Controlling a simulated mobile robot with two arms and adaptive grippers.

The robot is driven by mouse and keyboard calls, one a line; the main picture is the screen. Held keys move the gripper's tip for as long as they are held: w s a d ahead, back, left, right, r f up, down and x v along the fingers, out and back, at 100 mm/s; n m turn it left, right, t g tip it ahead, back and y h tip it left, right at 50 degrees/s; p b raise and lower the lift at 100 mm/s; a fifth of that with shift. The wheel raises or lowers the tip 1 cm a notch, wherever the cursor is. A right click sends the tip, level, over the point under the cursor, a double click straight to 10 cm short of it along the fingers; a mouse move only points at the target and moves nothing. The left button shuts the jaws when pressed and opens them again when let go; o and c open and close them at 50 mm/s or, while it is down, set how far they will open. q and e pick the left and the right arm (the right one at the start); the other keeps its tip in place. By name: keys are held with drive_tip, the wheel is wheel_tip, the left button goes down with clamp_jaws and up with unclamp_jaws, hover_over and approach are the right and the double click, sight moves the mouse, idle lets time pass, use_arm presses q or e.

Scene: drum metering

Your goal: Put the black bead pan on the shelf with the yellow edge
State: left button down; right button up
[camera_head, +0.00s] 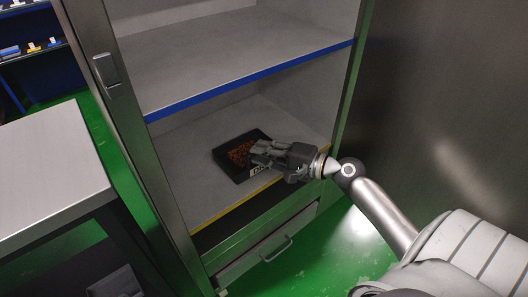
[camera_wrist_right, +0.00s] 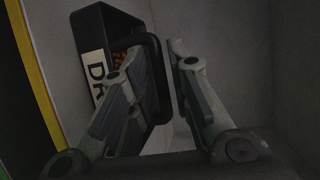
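The black bead pan (camera_head: 231,161) with orange-brown beads is on the shelf with the yellow edge (camera_head: 232,205), inside the cabinet; it looks flat on the shelf board. In the right wrist view the pan (camera_wrist_right: 92,28) shows a white label and a black loop handle (camera_wrist_right: 158,75). My right gripper (camera_head: 262,154) is at the pan's right side and hides part of it. Its two fingers (camera_wrist_right: 160,55) are apart, with the handle bar between them, nearer the left finger; a gap shows beside the right finger. My left gripper is not seen.
A shelf with a blue edge (camera_head: 256,80) lies above the pan. A drawer with a handle (camera_head: 277,249) is below. The cabinet's metal side posts frame the opening. A grey-topped table (camera_head: 48,170) stands at left. The yellow-edged shelf is bare left of the pan.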

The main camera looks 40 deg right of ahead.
drive_tip(key=shift+o, duration=0.7)
drive_tip(key=shift+r, duration=0.1)
